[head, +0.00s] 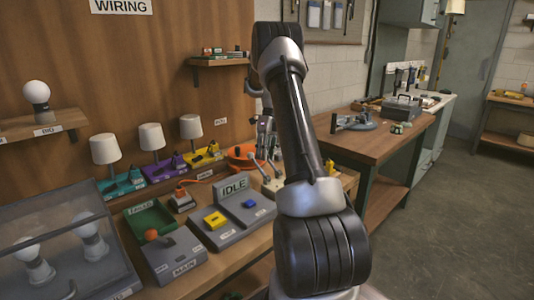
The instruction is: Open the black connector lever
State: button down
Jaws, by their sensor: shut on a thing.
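My gripper (266,172) points down at the right end of the wiring bench, partly hidden by my own arm. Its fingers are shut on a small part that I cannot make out. A pale beige block (271,187) is right below the fingertips. I cannot tell whether the fingers touch it. I cannot pick out a black connector lever; it is too small or hidden by the gripper and arm.
An orange round thing (238,153) lies just left of my gripper. A grey IDLE station (222,222) with yellow and blue pieces is nearer. A MAIN switch box (172,258), coloured lamp trays and a clear-lidded case (60,240) are left. A second wooden table (375,145) is right.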

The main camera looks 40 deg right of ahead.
jog(key=shift+w+f, duration=0.25)
jog(key=shift+w, duration=0.05)
jog(key=c, duration=1.2)
grip_release()
jog(key=shift+d+f, duration=0.1)
jog(key=v, duration=1.2)
